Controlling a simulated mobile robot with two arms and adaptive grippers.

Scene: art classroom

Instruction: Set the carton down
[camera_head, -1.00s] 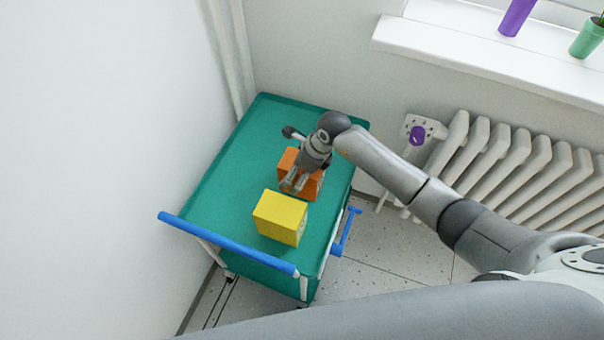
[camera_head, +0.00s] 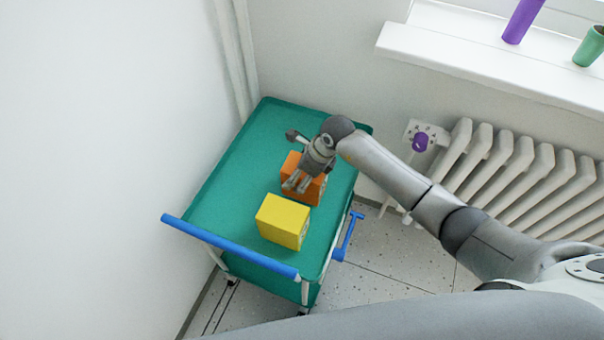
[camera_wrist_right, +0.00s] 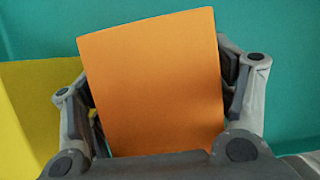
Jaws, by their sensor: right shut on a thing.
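An orange carton (camera_head: 291,163) is over the green top of a trolley (camera_head: 222,192), behind a yellow carton (camera_head: 284,219). My right gripper (camera_head: 296,186) reaches down over it, with its fingers on the carton. In the right wrist view the orange carton (camera_wrist_right: 155,85) sits between the two fingers of my right gripper (camera_wrist_right: 160,100), which is shut on it. Whether its underside touches the trolley top is hidden. The yellow carton also shows at the left of the wrist view (camera_wrist_right: 32,110). My left gripper is not in view.
The trolley has a blue handle bar (camera_head: 230,246) at its front and a blue side bar (camera_head: 348,235). A wall stands close on the left. A radiator (camera_head: 520,180) and a window sill (camera_head: 480,70) are at the right. The trolley top's left part is clear.

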